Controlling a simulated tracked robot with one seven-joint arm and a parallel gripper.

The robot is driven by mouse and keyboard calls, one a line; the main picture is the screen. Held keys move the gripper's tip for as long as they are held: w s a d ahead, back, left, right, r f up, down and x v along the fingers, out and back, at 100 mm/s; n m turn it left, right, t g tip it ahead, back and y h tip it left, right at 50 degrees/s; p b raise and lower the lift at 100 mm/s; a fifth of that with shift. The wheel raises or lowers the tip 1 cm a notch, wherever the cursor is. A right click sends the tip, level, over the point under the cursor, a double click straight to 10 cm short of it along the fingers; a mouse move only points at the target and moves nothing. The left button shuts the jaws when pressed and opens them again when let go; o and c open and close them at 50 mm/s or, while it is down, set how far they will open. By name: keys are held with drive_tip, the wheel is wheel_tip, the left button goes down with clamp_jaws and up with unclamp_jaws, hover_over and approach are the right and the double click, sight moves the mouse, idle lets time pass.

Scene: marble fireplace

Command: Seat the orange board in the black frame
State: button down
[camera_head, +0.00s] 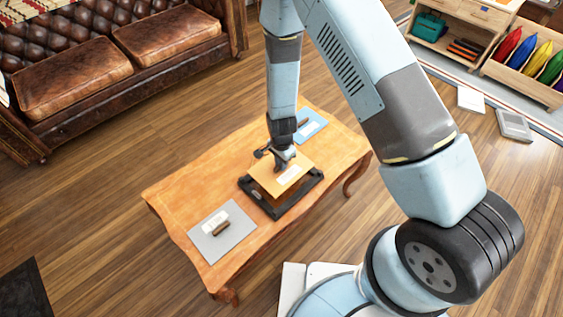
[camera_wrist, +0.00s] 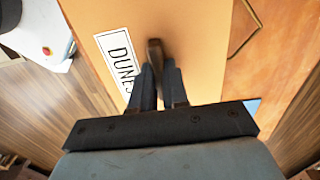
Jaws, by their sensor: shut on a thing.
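The orange board (camera_head: 269,180) is over the black frame (camera_head: 254,195) on the wooden table. It looks raised above the frame, with a gap at the front; whether it touches at the back I cannot tell. My gripper (camera_head: 284,162) is above the board, shut on its dark handle. In the wrist view the fingers (camera_wrist: 160,75) close around the handle (camera_wrist: 155,48) of the orange board (camera_wrist: 200,60), beside a white label reading "DUNES". The frame's far side is largely hidden by the board.
A grey board (camera_head: 237,236) with a handle lies at the table's near left end. A blue board (camera_head: 316,130) lies at the far right end. Bare table (camera_head: 185,195) shows on the left. A leather sofa (camera_head: 110,60) and a shelf (camera_head: 465,35) stand well away.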

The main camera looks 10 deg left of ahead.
sight(281, 175)
drive_tip(key=shift+f, duration=2.75)
drive_tip(key=shift+f, duration=1.35)
drive_tip(key=c, duration=1.1)
unclamp_jaws()
drive_tip(key=shift+o, duration=0.2)
wheel_tip(281, 175, up, 13)
drive_tip(key=shift+r, duration=0.3)
